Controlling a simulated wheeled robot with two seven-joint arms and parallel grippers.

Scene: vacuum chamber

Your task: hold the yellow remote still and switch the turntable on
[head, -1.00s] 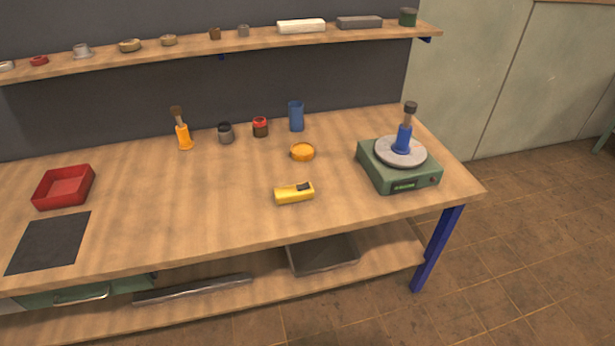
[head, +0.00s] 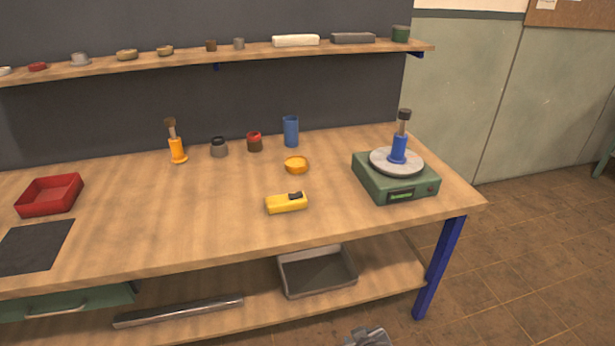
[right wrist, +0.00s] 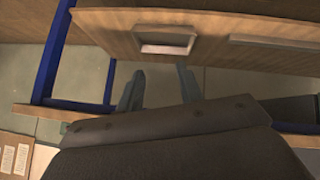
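The yellow remote (head: 286,204) lies on the bench near its front edge, with a dark raised part on its top. The turntable (head: 369,181) is a green box with a round grey plate, at the bench's right end. A blue-handled tool (head: 398,150) with a dark top stands on the plate. A small green display shows on the box front; I cannot tell if the plate turns. My right gripper (right wrist: 158,88) is open and empty in the right wrist view, apart from the remote. A grey part of my right arm shows at the head view's bottom edge. My left gripper is out of view.
An orange dish (head: 296,165) lies behind the remote. A blue cup (head: 291,131), small jars and an orange-handled brush (head: 177,149) stand farther back. A red tray (head: 48,196) and dark mat (head: 34,248) are at left.

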